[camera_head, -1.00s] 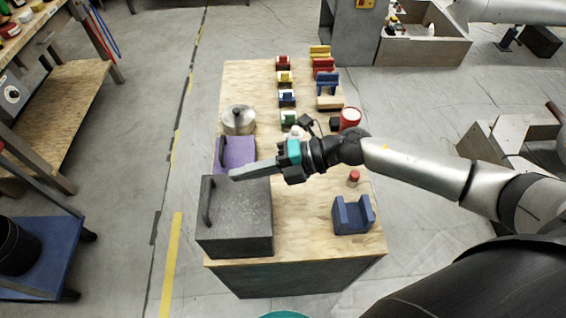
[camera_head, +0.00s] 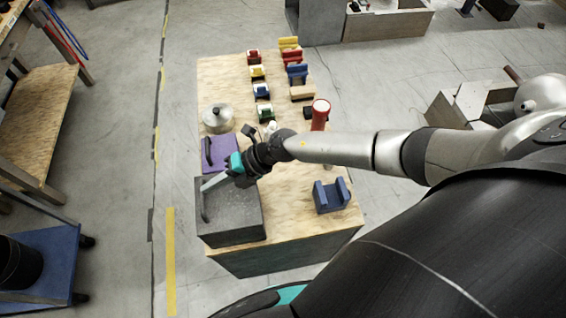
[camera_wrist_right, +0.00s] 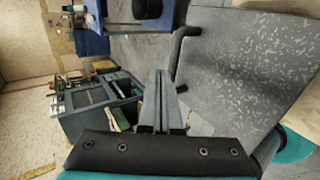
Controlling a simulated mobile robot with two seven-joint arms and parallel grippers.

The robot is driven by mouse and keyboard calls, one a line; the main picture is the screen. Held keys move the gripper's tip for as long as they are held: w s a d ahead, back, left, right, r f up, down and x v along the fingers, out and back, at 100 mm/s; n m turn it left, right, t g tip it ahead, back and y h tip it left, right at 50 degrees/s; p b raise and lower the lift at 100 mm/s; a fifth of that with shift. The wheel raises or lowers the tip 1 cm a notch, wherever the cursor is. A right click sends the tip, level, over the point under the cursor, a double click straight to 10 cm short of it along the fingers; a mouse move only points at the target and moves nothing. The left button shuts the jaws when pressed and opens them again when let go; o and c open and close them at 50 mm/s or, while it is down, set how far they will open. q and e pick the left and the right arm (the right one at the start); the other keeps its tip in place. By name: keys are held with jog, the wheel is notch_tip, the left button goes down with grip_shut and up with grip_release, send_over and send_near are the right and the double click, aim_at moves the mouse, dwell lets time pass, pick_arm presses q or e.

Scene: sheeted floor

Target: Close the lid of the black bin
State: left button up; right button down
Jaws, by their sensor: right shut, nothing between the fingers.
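The black bin (camera_head: 236,236) stands at the front left of the wooden table. Its speckled dark grey lid (camera_head: 236,203) lies flat over the top, with no gap showing in the head view. A black bar handle (camera_head: 205,202) runs along the lid's left edge. My right gripper (camera_head: 204,187) is shut and empty, reaching over the lid's rear left part close to the handle. In the right wrist view, the fingers (camera_wrist_right: 159,78) are together beside the handle (camera_wrist_right: 178,58) and the lid (camera_wrist_right: 245,60); contact cannot be told. My left gripper is not in view.
A purple box (camera_head: 218,151) stands right behind the bin, with a metal pot (camera_head: 217,118) beyond it. A blue holder (camera_head: 331,195) is to the right. A red can (camera_head: 320,114) and several small coloured items stand farther back. Bare tabletop lies right of the bin.

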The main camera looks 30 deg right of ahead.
jog(key=shift+w+a+f+b, duration=0.2)
jog(key=shift+a+f+b, duration=0.15)
jog(key=shift+a+f, duration=0.5)
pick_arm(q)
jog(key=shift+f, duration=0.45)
pick_arm(e)
jog(key=shift+f, duration=0.2)
jog(key=shift+s, duration=0.1)
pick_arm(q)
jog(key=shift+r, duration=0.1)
